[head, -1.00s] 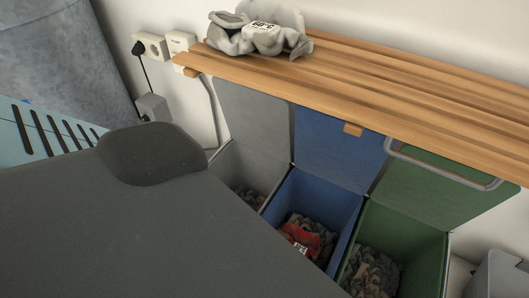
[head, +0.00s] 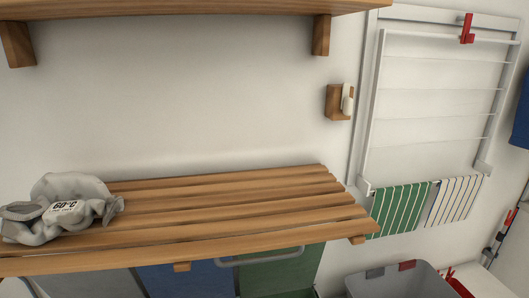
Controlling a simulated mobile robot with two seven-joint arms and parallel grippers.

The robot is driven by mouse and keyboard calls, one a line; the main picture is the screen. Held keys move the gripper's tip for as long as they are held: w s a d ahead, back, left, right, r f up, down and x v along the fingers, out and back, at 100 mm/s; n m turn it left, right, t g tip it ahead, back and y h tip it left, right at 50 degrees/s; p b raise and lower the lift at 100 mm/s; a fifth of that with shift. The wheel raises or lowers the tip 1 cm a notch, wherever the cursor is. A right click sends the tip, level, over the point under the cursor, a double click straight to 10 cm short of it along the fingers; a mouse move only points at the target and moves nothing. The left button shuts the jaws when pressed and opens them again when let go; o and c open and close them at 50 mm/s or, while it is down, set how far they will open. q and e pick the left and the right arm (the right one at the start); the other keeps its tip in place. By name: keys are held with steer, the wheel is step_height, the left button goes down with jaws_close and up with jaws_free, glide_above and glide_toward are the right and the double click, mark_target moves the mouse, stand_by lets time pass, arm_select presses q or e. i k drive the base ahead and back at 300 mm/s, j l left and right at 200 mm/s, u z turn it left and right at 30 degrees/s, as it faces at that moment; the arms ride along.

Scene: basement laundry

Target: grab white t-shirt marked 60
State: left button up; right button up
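A crumpled white-grey t-shirt (head: 62,205) lies on the left end of a slatted wooden shelf (head: 230,205). A white label on it reads 60°C. Neither of my grippers shows in the head view, so I cannot see where they are relative to the shirt.
An upper shelf (head: 180,8) hangs above. The shelf's middle and right are bare.

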mark_target(71, 201)
steer(key=k+l, duration=0.35)
steer(key=k, duration=0.15)
steer(key=k+l, duration=0.3)
steer(key=k, duration=0.2)
steer(key=k+l, duration=0.35)
steer(key=k, duration=0.15)
